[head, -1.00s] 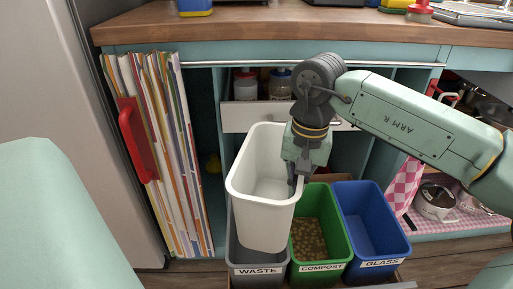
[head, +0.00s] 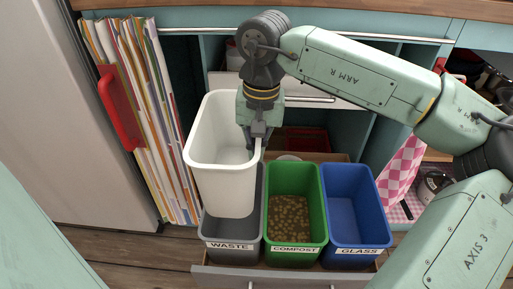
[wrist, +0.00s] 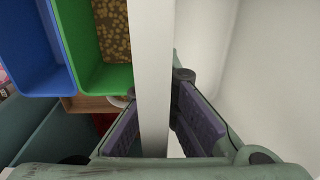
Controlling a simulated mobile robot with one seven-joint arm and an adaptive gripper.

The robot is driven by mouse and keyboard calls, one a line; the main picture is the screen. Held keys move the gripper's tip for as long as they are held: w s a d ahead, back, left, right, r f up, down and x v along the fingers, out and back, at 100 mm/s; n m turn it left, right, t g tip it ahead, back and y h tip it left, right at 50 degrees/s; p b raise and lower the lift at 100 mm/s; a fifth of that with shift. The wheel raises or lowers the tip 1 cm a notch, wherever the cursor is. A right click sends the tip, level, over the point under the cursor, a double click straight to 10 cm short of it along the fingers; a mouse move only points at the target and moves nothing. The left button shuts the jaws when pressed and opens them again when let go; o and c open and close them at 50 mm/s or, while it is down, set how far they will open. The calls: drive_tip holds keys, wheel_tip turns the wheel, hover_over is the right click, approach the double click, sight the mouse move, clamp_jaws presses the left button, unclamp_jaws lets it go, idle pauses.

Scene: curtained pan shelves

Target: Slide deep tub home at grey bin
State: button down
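The deep white tub (head: 222,182) hangs upright, slightly tilted, above and partly over the grey bin (head: 232,259) labelled WASTE, its left side reaching past the bin. The tub hides most of the bin's opening. My gripper (head: 257,143) is at the tub's right wall. Whether the tub's base is inside the bin's mouth I cannot tell.
A green COMPOST bin (head: 293,180) with brown contents and a blue GLASS bin (head: 350,190) stand right of the grey bin in a pulled-out drawer (head: 290,279). Upright folders (head: 150,110) with a red handle stand at left. A pink checked cloth (head: 402,165) hangs at right.

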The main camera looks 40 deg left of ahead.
drive_tip(key=shift+f+b, duration=1.7)
drive_tip(key=shift+f, duration=0.65)
